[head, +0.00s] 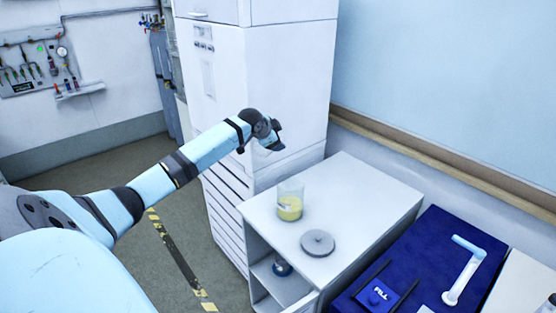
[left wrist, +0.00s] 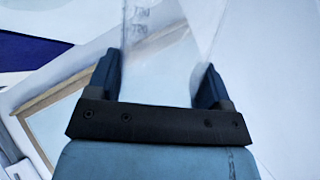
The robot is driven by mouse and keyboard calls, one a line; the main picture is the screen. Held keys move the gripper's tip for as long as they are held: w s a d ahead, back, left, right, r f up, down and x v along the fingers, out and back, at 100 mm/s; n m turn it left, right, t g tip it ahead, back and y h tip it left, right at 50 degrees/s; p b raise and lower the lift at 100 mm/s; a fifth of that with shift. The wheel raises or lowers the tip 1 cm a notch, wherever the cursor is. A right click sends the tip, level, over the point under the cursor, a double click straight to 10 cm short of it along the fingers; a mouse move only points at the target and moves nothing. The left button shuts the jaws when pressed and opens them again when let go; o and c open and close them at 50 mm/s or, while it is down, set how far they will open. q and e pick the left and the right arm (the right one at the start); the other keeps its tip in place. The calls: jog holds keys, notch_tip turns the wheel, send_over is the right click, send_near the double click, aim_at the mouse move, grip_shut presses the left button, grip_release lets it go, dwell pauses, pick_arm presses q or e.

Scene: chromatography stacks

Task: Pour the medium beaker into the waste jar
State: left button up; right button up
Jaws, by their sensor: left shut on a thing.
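The waste jar (head: 290,203), a clear glass vessel with yellow liquid in its lower part, stands upright and uncovered on a white cabinet (head: 372,190). A round grey lid (head: 317,243) lies in front of it. My left gripper (head: 272,138) is up and to the left of the jar, apart from it. In the left wrist view the gripper (left wrist: 160,80) is shut on a clear glass beaker (left wrist: 165,45) with faint markings on its wall. Its liquid content cannot be made out. Only a small pale part of the beaker shows in the head view. My right gripper is out of view.
A tall white cabinet (head: 290,70) stands close behind my left gripper. A blue mat (head: 430,255) with a square marked FILL (head: 378,294) and a light-blue and white tool (head: 465,268) is at the right.

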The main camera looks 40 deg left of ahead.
pick_arm(q)
jog(key=r+h+b, duration=0.1)
jog(key=a+r+n+t+h+b, duration=0.1)
jog(key=r, duration=0.1)
jog(key=s+a+r+t+h, duration=0.1)
jog(key=r, duration=0.1)
jog(key=shift+a+r+n+b, duration=0.1)
jog(key=shift+r+n+b, duration=0.05)
jog(key=shift+n+b, duration=0.2)
notch_tip(320, 180, up, 6)
jog(key=s+a+t+h+b, duration=0.1)
jog(key=s+a+h+b, duration=0.1)
jog(key=s+h, duration=0.1)
jog(key=shift+n, duration=0.35)
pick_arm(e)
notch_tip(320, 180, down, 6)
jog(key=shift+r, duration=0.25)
pick_arm(q)
jog(key=shift+w, duration=0.1)
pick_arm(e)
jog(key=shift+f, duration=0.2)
